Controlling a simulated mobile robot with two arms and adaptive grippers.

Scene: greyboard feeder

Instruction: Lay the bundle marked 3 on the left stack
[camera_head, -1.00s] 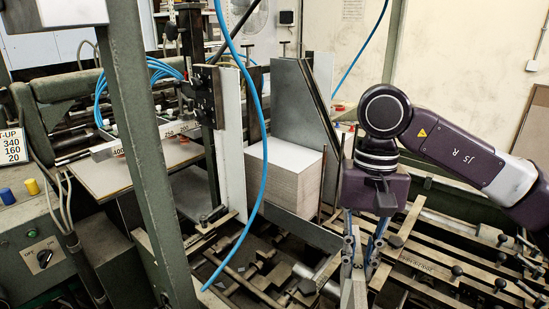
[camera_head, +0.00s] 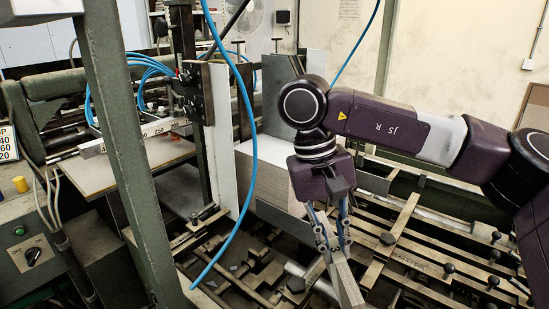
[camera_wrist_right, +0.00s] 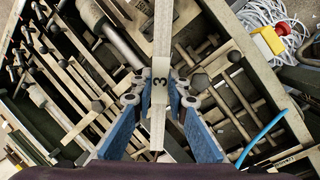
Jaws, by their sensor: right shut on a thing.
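My right gripper (camera_head: 332,240) is shut on a thin, pale bundle (camera_head: 345,282). In the right wrist view, the bundle (camera_wrist_right: 160,38) carries a "3" on a paper band between the fingers. The bundle hangs tilted below the gripper, over the machine's rails. A stack of grey board (camera_head: 266,182) stands behind and to the left of my right gripper in the head view; the wrist and gripper body hide its right side. I see only this one stack and cannot tell whether another stands beyond it. My left gripper is not in view.
A tall metal plate (camera_head: 280,92) stands behind the stack, and a white upright board (camera_head: 219,140) at its left. A blue hose (camera_head: 254,140) hangs in front. A green post (camera_head: 118,130) stands at the left. Rails and knobs (camera_head: 447,268) fill the lower right.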

